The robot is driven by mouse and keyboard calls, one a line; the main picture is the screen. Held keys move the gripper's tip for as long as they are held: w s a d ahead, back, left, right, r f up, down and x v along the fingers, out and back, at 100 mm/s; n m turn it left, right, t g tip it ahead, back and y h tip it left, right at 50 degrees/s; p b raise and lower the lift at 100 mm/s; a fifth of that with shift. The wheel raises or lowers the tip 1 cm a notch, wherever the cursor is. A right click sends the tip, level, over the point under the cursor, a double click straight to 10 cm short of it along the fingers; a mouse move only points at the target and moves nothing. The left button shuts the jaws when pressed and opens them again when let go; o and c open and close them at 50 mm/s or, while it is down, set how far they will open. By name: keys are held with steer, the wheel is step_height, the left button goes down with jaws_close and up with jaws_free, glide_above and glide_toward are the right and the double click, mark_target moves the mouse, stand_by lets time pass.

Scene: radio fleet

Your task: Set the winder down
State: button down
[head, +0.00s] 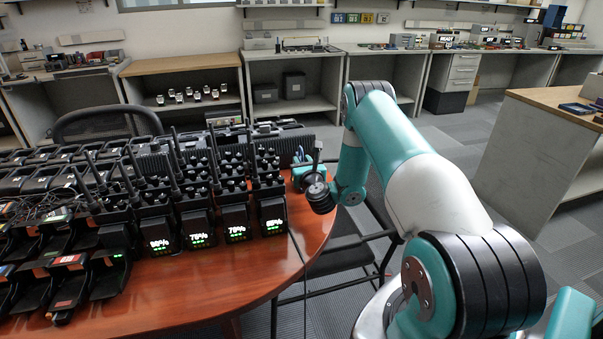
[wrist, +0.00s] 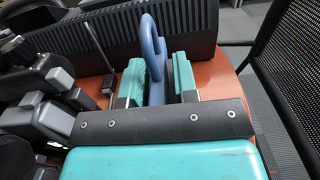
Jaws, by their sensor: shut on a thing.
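The winder is a blue, rounded loop-like piece (wrist: 152,45) standing upright between the teal fingertips of my gripper (wrist: 158,80) in the wrist view. My gripper is shut on it. In the head view my gripper (head: 308,172) is over the right end of the red-brown table (head: 262,268), just right of the radios, and a small blue bit of the winder (head: 299,155) shows beside it. The gripper body hides the winder's lower part, so I cannot tell whether it touches the table.
Several black radios with lit chargers (head: 236,222) crowd the table left of my gripper. A ribbed black case (wrist: 92,32) lies close behind the winder. A black mesh chair (wrist: 290,70) stands right of the table edge. The table's front right is bare.

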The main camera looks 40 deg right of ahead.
step_height(320, 180, up, 19)
steer(key=p, duration=1.6)
steer(key=shift+r+p, duration=0.2)
steer(key=shift+p, duration=0.2)
